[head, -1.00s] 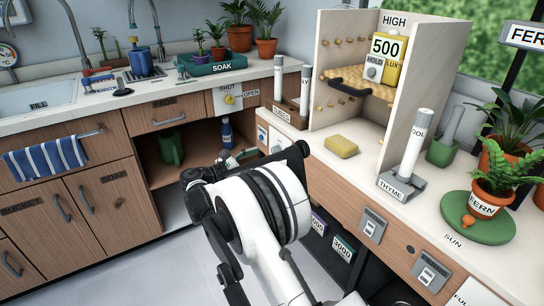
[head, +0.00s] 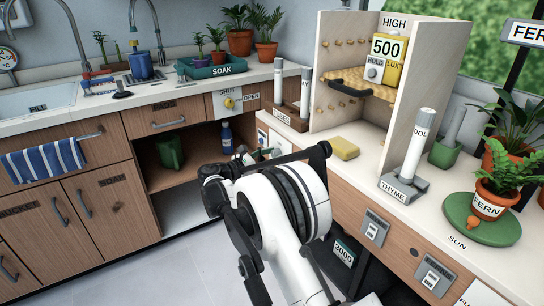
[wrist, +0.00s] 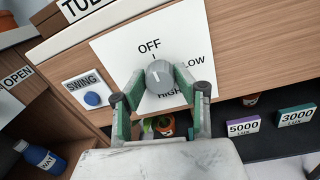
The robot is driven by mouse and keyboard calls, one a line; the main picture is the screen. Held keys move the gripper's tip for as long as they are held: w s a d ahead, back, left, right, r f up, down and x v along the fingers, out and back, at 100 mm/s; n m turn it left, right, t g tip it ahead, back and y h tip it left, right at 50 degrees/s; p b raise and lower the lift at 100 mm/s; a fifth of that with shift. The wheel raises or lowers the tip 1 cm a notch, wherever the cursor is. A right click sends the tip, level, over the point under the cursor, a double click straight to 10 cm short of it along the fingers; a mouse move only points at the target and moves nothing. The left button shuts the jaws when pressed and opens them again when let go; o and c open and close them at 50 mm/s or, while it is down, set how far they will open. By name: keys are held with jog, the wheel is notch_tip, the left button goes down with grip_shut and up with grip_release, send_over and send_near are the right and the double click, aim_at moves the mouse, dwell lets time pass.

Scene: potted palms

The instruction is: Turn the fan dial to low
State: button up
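The grey fan dial (wrist: 159,77) is in the middle of the wrist view, on a white panel (wrist: 115,52) marked OFF above, LOW at right and HIGH below. Its pale mark points up, roughly toward OFF. My gripper (wrist: 160,76) is open, with one green-grey finger on each side of the dial. Small gaps seem to show between fingertips and dial; contact is hard to judge. HIGH is partly hidden by the right finger. In the head view, my gripper (head: 262,154) is at the counter front, and my arm hides the dial.
A SWING panel with a blue button (wrist: 92,99) is left of the dial panel. Below are 5000 (wrist: 243,126) and 3000 (wrist: 296,116) lux boxes and an orange pot (wrist: 165,125). A blue bottle (wrist: 40,156) stands at lower left.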

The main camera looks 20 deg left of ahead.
jog(key=c, duration=0.4)
jog(key=m, duration=0.3)
jog(key=shift+m, duration=0.4)
jog(key=m, duration=0.4)
jog(key=shift+f+m+p, duration=0.1)
jog(key=shift+m+p, duration=0.2)
jog(key=shift+m, duration=0.1)
jog(key=m, duration=0.4)
jog(key=shift+m+h, duration=0.3)
jog(key=shift+h, duration=0.1)
jog(key=shift+f+m, duration=0.1)
jog(key=shift+m, duration=2.5)
